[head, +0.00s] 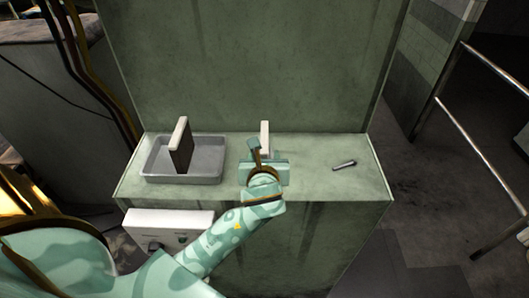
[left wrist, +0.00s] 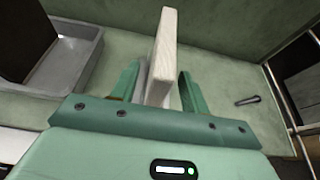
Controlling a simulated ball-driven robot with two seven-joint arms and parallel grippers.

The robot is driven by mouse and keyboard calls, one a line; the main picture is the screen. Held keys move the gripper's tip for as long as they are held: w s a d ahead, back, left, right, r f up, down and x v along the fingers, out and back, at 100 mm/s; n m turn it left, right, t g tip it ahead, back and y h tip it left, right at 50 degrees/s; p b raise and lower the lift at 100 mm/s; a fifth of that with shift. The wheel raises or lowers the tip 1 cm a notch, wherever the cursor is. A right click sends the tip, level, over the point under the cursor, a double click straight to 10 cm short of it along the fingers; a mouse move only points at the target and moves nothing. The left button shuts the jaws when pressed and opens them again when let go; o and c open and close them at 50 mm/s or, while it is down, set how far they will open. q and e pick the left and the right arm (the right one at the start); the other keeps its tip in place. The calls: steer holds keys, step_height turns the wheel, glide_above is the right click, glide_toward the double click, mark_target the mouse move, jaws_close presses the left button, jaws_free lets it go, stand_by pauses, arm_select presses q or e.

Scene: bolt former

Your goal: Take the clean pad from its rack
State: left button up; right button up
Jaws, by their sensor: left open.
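The clean pad (head: 264,131) is a pale upright slab on the green ledge, partly hidden behind my left gripper (head: 258,155) in the head view. In the left wrist view the pad (left wrist: 162,50) stands upright between the two green fingers of the left gripper (left wrist: 158,88). The fingers are open, with a gap visible on the pad's right side. A light grey piece beside the pad's lower left may be part of its rack; the rest of the rack is hidden. My right gripper is not in view.
A grey tray (head: 152,171) on the ledge's left holds an upright pad with a dark face (head: 183,152) and pale top. A small dark metal bolt-like piece (head: 344,165) lies to the right. The ledge (head: 315,180) is clear around it. A green wall rises behind.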

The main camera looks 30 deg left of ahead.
mark_target(264, 143)
arm_select(q)
steer(key=x, duration=0.3)
steer(key=shift+w+a+f, duration=0.15)
steer(key=shift+w+a, duration=0.05)
steer(key=shift+w, duration=0.05)
steer(key=shift+s, duration=0.1)
steer(key=shift+c, duration=1.3)
jaws_close()
steer(key=shift+r, duration=0.5)
step_height(264, 143, up, 3)
steer(key=shift+d+f, duration=0.1)
steer(key=shift+f, duration=0.05)
steer(key=s+d+r+p, duration=0.2)
steer(key=s+d+r, duration=0.3)
steer(key=s+r, duration=0.4)
steer(key=shift+s+r+p, duration=0.2)
steer(key=shift+s+p, duration=0.15)
steer(key=shift+s, duration=1.7)
